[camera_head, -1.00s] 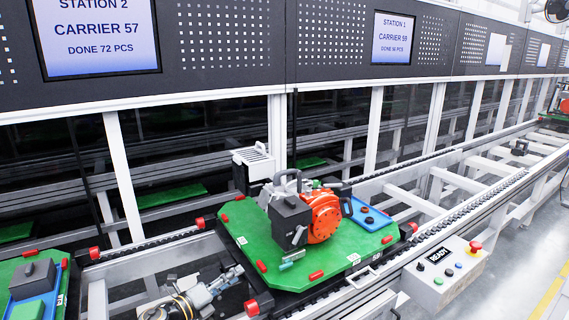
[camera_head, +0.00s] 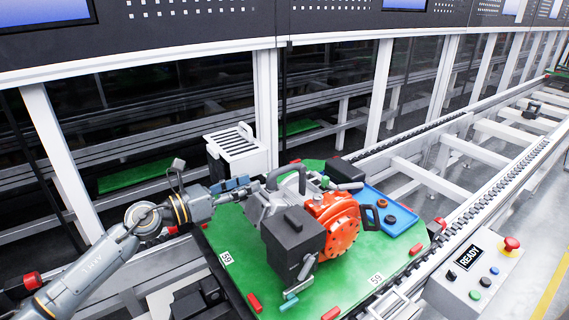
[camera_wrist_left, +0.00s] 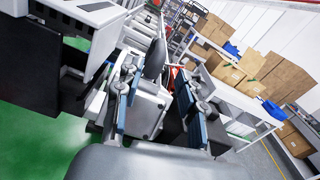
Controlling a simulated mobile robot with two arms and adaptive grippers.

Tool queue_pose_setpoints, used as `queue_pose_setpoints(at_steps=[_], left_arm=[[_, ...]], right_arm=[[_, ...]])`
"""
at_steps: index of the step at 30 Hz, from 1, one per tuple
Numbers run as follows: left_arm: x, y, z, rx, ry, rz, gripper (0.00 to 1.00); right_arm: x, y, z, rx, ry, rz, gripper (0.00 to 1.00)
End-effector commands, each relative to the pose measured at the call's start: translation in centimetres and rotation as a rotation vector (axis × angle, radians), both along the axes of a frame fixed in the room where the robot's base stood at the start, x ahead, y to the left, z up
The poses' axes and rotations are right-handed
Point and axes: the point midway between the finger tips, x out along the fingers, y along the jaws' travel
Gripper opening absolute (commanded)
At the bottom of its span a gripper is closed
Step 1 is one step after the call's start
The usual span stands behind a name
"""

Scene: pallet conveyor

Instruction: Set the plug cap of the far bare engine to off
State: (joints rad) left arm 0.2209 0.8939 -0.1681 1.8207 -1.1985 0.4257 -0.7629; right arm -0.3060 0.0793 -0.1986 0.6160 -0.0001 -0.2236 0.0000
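An engine with an orange-red round cover (camera_head: 335,222), a black box (camera_head: 292,240) and a grey body sits on a green carrier (camera_head: 335,275) marked 59. I cannot make out its plug cap for certain. My left gripper (camera_head: 250,184) reaches in from the left, at the engine's back left side, close to the grey body. In the left wrist view, its two blue-padded fingers (camera_wrist_left: 157,98) are spread apart, with a light grey engine part (camera_wrist_left: 148,108) beyond and between them. I cannot tell whether they touch it. My right gripper is not in view.
A white slotted box (camera_head: 236,150) stands just behind the left gripper. A blue tray (camera_head: 385,215) with small parts lies right of the engine. A control box with a red button (camera_head: 511,243) is at the right. The conveyor beyond is largely clear.

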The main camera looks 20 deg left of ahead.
Motion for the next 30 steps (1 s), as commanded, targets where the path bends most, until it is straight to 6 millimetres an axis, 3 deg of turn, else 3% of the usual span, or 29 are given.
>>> queue_pose_setpoints(at_steps=[6, 15, 21, 30], left_arm=[[3.8, -3.0, 0.7, -0.007, -0.002, -0.001, 0.39], [8.1, -6.3, 0.3, -0.006, -0.001, 0.001, 0.39], [9.2, -7.2, 0.1, -0.003, 0.001, 0.000, 0.39], [9.3, -7.3, 0.1, -0.002, 0.001, 0.000, 0.39]], right_arm=[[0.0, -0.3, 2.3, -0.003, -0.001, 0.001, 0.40], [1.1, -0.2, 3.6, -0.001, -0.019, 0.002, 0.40], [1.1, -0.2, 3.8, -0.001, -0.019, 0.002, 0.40], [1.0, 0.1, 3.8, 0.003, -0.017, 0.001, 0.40]])
